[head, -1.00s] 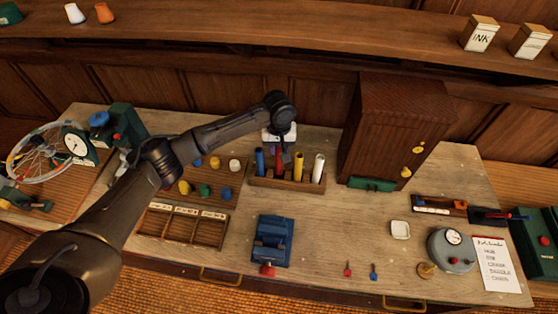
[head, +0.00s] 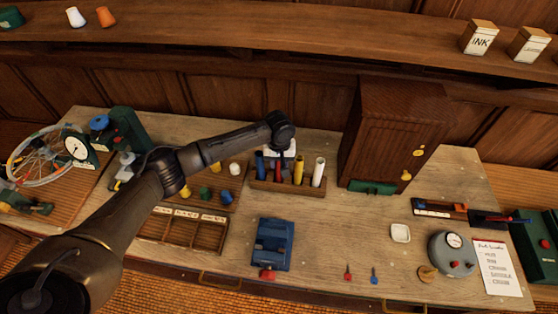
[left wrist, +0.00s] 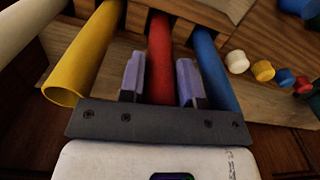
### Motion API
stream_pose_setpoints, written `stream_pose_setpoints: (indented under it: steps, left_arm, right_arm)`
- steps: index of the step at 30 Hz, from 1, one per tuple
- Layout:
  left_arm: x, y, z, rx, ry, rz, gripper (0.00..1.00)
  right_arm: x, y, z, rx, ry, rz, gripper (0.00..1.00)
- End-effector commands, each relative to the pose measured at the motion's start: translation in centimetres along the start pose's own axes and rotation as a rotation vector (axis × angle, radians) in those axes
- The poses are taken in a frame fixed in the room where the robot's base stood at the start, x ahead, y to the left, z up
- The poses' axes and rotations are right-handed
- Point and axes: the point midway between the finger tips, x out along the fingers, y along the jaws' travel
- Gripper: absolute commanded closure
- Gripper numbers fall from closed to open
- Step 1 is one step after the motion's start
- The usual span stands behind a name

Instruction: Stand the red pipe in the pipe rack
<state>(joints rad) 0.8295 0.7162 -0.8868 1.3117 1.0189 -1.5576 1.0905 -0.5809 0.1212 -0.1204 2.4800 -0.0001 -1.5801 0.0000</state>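The pipe rack (head: 287,185) is a wooden block on the bench, and its row of slots also shows in the left wrist view (left wrist: 190,12). The red pipe (left wrist: 160,50) runs into one of its slots, between the blue and yellow pipes. The red pipe also shows in part in the head view (head: 278,172). My left gripper (left wrist: 160,75) comes from above, its two pale purple fingers closed along both sides of the red pipe. The pipe's top end is hidden behind the gripper. My right gripper is in no view.
The blue pipe (left wrist: 213,70), yellow pipe (left wrist: 85,50) and white pipe (head: 319,172) stand close by in the rack. A wooden cabinet (head: 385,140) is just right of it. A blue device (head: 272,243) sits in front. Bench right of that is mostly clear.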

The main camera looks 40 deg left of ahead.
Motion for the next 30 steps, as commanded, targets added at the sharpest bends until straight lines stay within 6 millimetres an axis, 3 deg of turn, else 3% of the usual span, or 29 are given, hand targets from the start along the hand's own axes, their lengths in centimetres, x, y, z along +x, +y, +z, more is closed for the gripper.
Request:
stream_pose_setpoints:
  steps: [7,17,30]
  left_arm:
    - [0.0,0.0,0.0,0.000,0.000,-0.001,0.45]
    - [-0.5,-0.1,0.0,0.000,0.001,-0.001,0.45]
    - [-8.1,0.0,-0.1,0.000,0.001,0.002,0.45]
  right_arm:
    - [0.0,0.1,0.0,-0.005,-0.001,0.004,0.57]
    - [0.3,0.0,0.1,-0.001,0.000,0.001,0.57]
    - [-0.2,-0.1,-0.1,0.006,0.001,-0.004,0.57]
